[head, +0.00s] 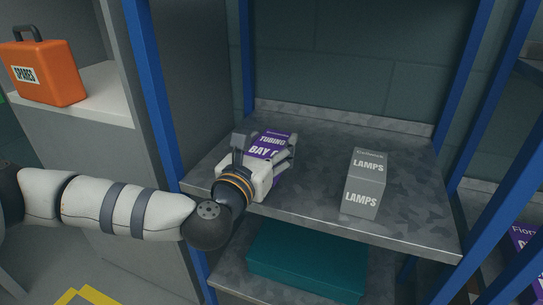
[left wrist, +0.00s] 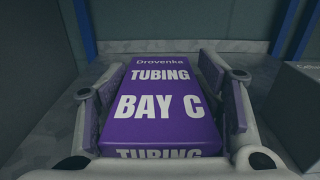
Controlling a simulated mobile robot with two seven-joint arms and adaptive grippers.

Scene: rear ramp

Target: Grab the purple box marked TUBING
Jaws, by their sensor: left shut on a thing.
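The purple box marked TUBING and BAY C (head: 270,146) stands on the upper grey metal shelf (head: 310,150), left of its middle. It also shows in the left wrist view (left wrist: 160,105), between the two fingers. My left gripper (head: 268,158) is around the box from the front and shut on it, with a finger on each side. The lower part of the box is mostly hidden behind the gripper in the head view. I cannot tell whether the box touches the shelf. My right gripper is not in view.
A grey box marked LAMPS (head: 366,182) stands on the same shelf, to the right. Blue uprights (head: 157,90) frame the shelf. A teal box (head: 305,264) lies on the shelf below. An orange SPARES case (head: 42,74) sits on a ledge at left.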

